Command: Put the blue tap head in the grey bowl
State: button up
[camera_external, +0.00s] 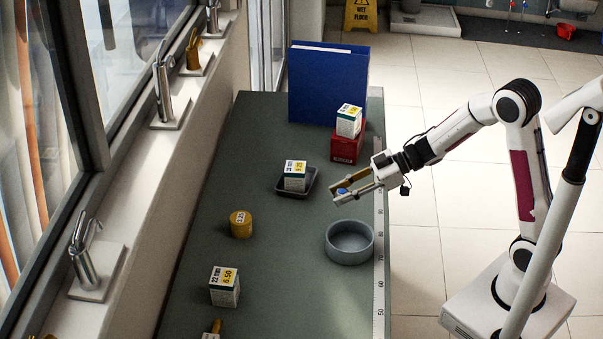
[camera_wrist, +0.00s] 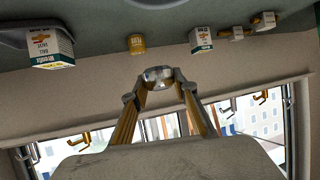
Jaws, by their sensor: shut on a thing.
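My gripper (camera_external: 343,192) is shut on the blue tap head (camera_external: 342,191), above the table's right side and behind the grey bowl. Only a little blue shows between the fingers. In the wrist view, a silvery part of the tap head (camera_wrist: 158,74) shows between the fingertips. The grey bowl (camera_external: 350,258) is round and low and stands upright near the table's right edge. Its inside looks empty. The tap head is apart from the bowl. A grey curved edge at the top of the wrist view may be the bowl.
A box (camera_external: 295,175) sits in a dark tray (camera_external: 310,188) left of my gripper. A yellow tin (camera_external: 241,224) and another box (camera_external: 224,286) stand further left. A red box (camera_external: 347,146) with a carton on top and a blue binder (camera_external: 328,85) stand behind.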

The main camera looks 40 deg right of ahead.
jog(key=shift+f, duration=2.85)
jog(key=shift+f, duration=0.1)
jog(key=shift+f, duration=1.8)
jog(key=shift+f, duration=0.6)
jog(key=o, duration=1.1)
jog(key=shift+r, duration=0.1)
jog(key=shift+d+r, duration=0.15)
jog(key=shift+r, duration=0.5)
jog(key=shift+v, duration=5.85)
